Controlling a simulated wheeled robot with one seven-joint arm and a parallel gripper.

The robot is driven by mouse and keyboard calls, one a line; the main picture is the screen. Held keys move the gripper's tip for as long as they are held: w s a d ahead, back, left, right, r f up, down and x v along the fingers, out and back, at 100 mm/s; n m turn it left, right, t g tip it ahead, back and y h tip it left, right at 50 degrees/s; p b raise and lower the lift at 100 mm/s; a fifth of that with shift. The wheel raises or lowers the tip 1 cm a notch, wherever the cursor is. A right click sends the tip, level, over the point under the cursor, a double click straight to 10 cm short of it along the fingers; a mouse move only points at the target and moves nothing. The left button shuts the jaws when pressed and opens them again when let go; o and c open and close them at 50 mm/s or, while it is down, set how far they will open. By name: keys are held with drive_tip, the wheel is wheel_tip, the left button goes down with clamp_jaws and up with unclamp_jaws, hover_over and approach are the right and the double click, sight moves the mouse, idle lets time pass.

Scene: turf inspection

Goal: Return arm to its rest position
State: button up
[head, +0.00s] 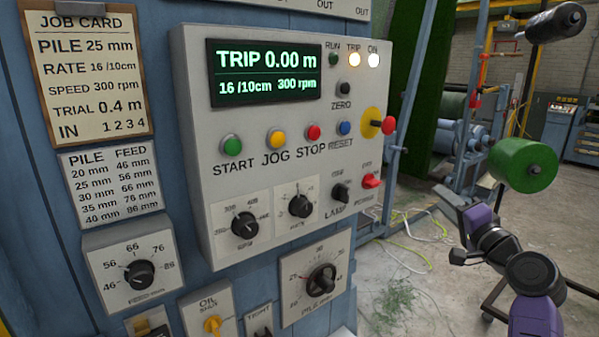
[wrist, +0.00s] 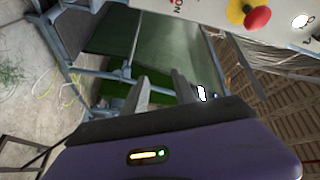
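My purple and black arm (head: 535,290) rises at the lower right in the head view, right of the control panel (head: 185,130). My gripper (head: 448,205) is at its upper left end, clear of the panel face. In the wrist view, the two grey fingers of my gripper (wrist: 160,92) stand apart with nothing between them. The panel display reads TRIP 0.00 m, 16/10cm and 300 rpm. The TRIP lamp (head: 354,59) and ON lamp (head: 373,60) are lit.
A red mushroom button (head: 388,125) on a yellow base sticks out from the panel's right side. A green roll (head: 522,165) stands behind my arm. Loose cables (head: 420,238) and green fibres (head: 388,300) lie on the concrete floor. A job card (head: 88,70) hangs at the left.

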drive_tip(key=s+a+f+n+h, duration=0.1)
drive_tip(key=s+f+n+h, duration=0.15)
drive_tip(key=s+f, duration=0.7)
drive_tip(key=s+f+n+h, duration=0.2)
drive_tip(key=s+f+h, duration=0.35)
drive_tip(key=s, duration=0.75)
drive_tip(key=s+a+f+n+g+y, duration=0.1)
drive_tip(key=s+a, duration=0.3)
drive_tip(key=s, duration=0.8)
drive_tip(key=s+a+f+n+g+y, duration=0.1)
drive_tip(key=s+a+f+n+y, duration=0.1)
drive_tip(key=s, duration=1)
drive_tip(key=s+a+f+n+g+y, duration=0.2)
drive_tip(key=s+a+f+n, duration=0.2)
drive_tip(key=s, duration=0.9)
drive_tip(key=a, duration=0.2)
drive_tip(key=shift+a+f, duration=0.15)
drive_tip(key=shift+a, duration=0.2)
